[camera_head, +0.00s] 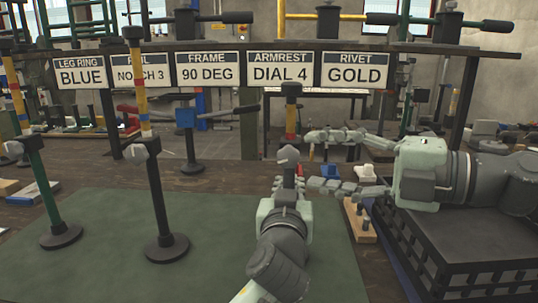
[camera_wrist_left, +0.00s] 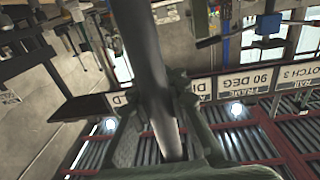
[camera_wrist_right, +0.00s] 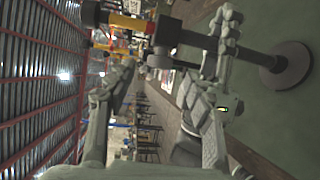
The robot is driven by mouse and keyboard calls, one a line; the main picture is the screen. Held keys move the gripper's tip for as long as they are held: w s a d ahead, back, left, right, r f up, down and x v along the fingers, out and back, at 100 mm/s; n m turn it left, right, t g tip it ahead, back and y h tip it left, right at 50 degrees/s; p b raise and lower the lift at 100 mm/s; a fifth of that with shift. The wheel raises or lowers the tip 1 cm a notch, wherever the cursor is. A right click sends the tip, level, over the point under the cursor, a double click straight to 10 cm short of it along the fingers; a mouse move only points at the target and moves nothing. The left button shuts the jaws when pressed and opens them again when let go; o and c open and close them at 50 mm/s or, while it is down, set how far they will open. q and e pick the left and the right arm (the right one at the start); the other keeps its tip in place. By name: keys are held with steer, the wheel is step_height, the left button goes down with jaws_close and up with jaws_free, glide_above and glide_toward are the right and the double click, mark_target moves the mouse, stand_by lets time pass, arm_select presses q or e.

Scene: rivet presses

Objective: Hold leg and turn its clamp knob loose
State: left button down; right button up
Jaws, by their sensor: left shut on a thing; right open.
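The leg (camera_head: 291,112) stands in the middle of the head view. Its upper tube is red and yellow with a black top, and a grey clamp knob (camera_head: 288,155) sits at its collar. My left gripper (camera_head: 288,182) is shut on the leg's dark lower tube, which runs between its fingers in the left wrist view (camera_wrist_left: 150,75). My right gripper (camera_head: 325,161) is open, to the right of the leg, with its fingers pointing at the knob. In the right wrist view the knob (camera_wrist_right: 160,61) lies just ahead of the open fingertips, apparently not gripped. The leg's round base (camera_wrist_right: 285,66) rests on the mat.
Two more legs, a green one (camera_head: 43,195) and a black one (camera_head: 157,195), stand to the left on the green mat (camera_head: 110,270). A black crate (camera_head: 440,250) is under my right arm. A wooden block with pegs (camera_head: 358,220) stands beside the mat. Signs hang behind.

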steer(key=r+x, duration=0.1)
steer(key=x, duration=0.8)
steer(key=shift+w+a+f, duration=0.2)
steer(key=shift+a+f, duration=0.05)
steer(key=shift+f, duration=0.2)
jaws_close()
